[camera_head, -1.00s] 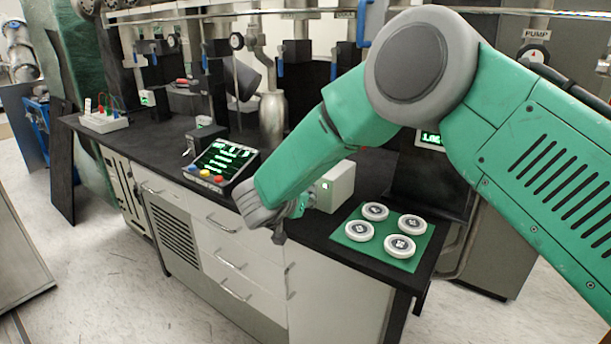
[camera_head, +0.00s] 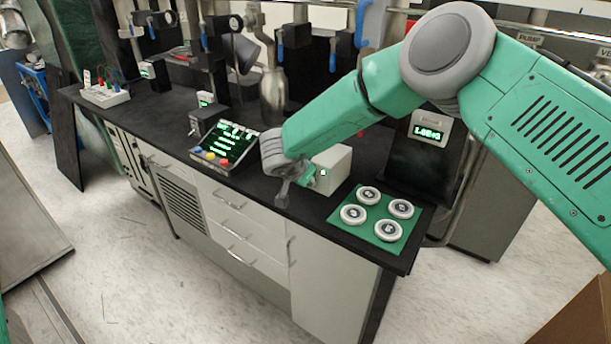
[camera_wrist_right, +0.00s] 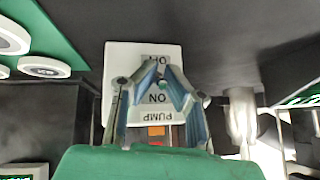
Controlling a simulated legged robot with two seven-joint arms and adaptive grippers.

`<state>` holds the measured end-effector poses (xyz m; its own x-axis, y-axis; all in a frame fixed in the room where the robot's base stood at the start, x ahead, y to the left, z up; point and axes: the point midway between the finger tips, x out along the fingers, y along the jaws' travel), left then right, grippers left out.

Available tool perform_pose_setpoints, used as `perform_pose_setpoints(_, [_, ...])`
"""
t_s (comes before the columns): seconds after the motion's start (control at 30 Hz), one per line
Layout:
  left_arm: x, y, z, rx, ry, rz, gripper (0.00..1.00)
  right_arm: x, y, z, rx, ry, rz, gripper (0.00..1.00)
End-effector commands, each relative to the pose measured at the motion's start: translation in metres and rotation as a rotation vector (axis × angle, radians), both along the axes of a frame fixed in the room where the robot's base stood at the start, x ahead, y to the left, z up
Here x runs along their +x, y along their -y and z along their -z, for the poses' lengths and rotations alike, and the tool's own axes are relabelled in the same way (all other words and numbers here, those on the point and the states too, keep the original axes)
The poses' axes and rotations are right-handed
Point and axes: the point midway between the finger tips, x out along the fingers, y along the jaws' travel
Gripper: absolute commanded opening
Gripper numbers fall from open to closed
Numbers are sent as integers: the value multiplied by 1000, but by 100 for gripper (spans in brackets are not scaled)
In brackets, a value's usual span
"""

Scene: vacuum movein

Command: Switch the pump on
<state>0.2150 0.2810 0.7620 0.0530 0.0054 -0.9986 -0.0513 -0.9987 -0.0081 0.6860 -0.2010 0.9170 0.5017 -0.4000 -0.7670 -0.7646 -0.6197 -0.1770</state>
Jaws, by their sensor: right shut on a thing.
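The pump switch box (camera_head: 335,166) is a small white box on the black bench top. The fingertips mostly hide the switch lever. In the head view the right gripper (camera_head: 307,178) is at the box's left side. My left gripper is out of view.
A green mat (camera_head: 352,230) with several white discs lies right of the box. A control panel with a lit screen (camera_head: 228,142) stands to the left. A steel flask (camera_head: 273,85) and a lit readout (camera_head: 430,131) stand behind. Floor in front is clear.

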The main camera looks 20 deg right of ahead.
Motion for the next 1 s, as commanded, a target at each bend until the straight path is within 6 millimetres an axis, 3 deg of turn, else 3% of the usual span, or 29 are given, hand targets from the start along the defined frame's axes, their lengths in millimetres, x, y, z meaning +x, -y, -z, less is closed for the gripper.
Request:
perform_pose_setpoints(0.27, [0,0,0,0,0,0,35,4,-1,-4,3,11,-4,0])
perform_pose_setpoints(0.37, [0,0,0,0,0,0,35,4,-1,-4,3,11,-4,30])
perform_pose_setpoints(0.73, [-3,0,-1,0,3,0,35,-1,-2,-6,1,7,-2,30])
perform_pose_setpoints(1.0, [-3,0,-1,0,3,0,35,-22,-21,-40,1,6,-4,30])
